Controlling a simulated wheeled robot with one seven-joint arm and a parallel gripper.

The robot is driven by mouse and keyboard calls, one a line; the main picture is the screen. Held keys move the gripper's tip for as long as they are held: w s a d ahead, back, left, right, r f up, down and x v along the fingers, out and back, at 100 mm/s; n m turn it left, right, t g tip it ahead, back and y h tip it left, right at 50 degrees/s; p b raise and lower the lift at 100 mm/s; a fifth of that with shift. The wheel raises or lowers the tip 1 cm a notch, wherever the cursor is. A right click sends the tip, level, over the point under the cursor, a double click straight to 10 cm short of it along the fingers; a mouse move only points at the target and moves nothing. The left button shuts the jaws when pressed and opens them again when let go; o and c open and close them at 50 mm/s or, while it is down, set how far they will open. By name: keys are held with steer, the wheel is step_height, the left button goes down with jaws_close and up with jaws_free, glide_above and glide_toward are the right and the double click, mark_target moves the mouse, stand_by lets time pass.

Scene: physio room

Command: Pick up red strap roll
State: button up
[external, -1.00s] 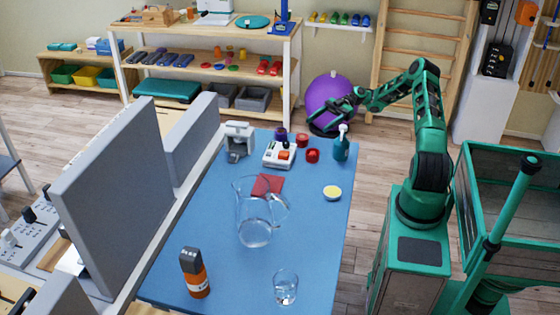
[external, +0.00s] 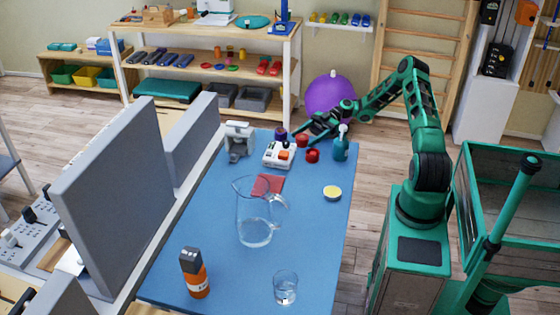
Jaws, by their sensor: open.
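Two small red rolls are at the far end of the blue table (external: 205,235). One red roll (external: 302,141) stands further back, and another red roll (external: 312,156) is just in front of it, to the right. I cannot tell which of them is the strap roll. My gripper (external: 304,133) is open and low over the far edge of the table, at or just above the back red roll. Its fingers partly overlap that roll in the picture, and I cannot tell if they touch it.
A purple roll (external: 281,134) and a white box (external: 278,157) stand left of the red rolls. A teal spray bottle (external: 340,147) is close on the right. A yellow-topped round tub (external: 332,192), a glass jug (external: 254,215) and a red cloth (external: 267,184) are nearer.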

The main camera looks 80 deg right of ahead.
steer(key=x, duration=0.2)
steer(key=shift+w+a, duration=0.15)
steer(key=shift+a, duration=0.15)
steer(key=c, duration=1.1)
steer(key=shift+r, duration=0.1)
steer(key=shift+c, duration=0.2)
